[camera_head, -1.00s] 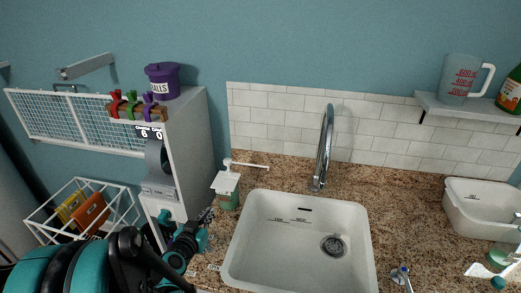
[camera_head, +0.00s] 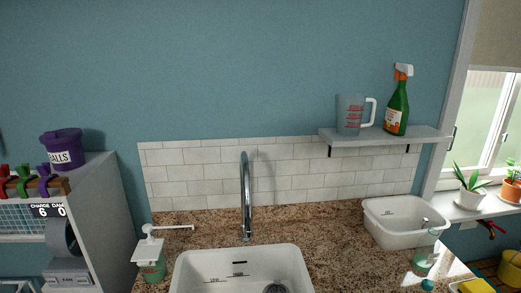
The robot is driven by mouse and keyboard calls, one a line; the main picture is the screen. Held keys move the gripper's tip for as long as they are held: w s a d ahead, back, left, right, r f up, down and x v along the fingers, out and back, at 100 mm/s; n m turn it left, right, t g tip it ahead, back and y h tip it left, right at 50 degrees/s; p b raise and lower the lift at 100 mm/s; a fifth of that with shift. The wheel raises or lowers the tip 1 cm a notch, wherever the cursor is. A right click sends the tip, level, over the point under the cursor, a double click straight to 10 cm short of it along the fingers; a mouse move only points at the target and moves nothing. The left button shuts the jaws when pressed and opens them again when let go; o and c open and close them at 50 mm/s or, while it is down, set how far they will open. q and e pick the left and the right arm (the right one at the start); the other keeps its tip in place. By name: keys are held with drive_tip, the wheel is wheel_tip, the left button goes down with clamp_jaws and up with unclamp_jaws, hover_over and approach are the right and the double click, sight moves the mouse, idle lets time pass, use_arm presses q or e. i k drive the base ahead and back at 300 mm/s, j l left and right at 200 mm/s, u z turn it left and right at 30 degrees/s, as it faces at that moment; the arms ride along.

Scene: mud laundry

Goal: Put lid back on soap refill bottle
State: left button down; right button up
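A clear bottle with green liquid (camera_head: 424,263), which looks like the soap refill bottle, stands on the granite counter at the lower right. A small teal piece (camera_head: 428,285), possibly its lid, is just in front of it at the bottom edge, partly cut off. A soap dispenser with a white pump top (camera_head: 150,260) and a green body stands left of the sink. Neither of my grippers is in view.
The white sink (camera_head: 243,259) with a tall curved faucet (camera_head: 246,195) is in the middle. A white basin (camera_head: 402,222) stands behind the bottle. A yellow item (camera_head: 477,286) lies at the lower right. A shelf (camera_head: 385,136) holds a measuring jug (camera_head: 350,113) and a green spray bottle (camera_head: 396,105).

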sight(428, 245)
drive_tip(key=z, duration=1.5)
